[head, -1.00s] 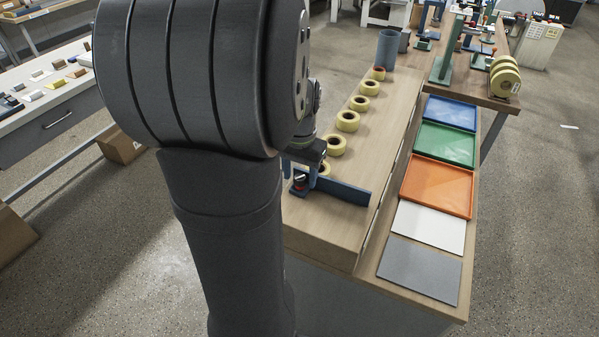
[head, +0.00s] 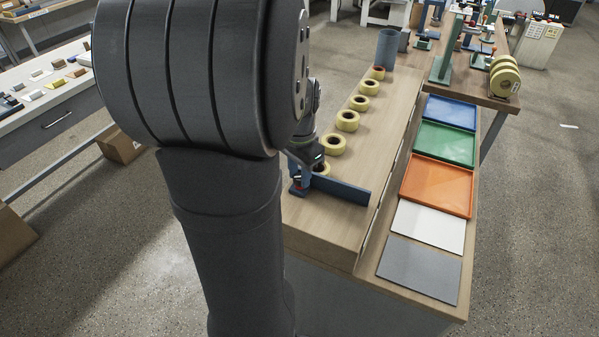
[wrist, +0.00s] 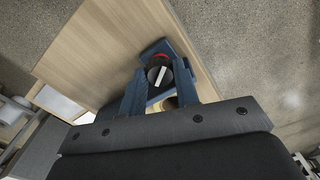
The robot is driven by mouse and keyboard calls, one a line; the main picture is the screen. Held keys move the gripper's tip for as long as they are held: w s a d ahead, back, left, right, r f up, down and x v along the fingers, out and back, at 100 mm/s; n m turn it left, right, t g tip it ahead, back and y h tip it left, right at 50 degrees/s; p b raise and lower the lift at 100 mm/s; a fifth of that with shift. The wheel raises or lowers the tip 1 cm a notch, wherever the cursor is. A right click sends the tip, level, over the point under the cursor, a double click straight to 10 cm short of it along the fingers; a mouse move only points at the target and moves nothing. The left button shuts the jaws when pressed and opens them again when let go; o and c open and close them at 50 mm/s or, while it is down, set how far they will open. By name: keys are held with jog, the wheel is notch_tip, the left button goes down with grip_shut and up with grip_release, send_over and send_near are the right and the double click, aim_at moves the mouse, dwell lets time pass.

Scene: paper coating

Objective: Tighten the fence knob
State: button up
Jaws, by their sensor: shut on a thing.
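The fence (head: 341,190) is a blue bar lying across the near end of the wooden bench. The fence knob (wrist: 159,77) is black with a white pointer line and a red ring at its base, and the line stands almost upright in the wrist view. My gripper (wrist: 162,70) has its two blue fingers on either side of the knob, shut on it. In the head view my gripper (head: 298,178) is at the left end of the fence, partly hidden by my arm, and the knob is mostly covered there.
Several yellow tape rolls (head: 348,121) stand in a row along the bench (head: 385,130), the nearest close behind my gripper. To the right are blue, green and orange trays (head: 435,183) and white and grey sheets (head: 420,268). The bench right of the rolls is clear.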

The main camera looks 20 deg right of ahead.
jog(key=shift+m, duration=0.3)
jog(key=o, duration=1)
jog(key=shift+c, duration=0.2)
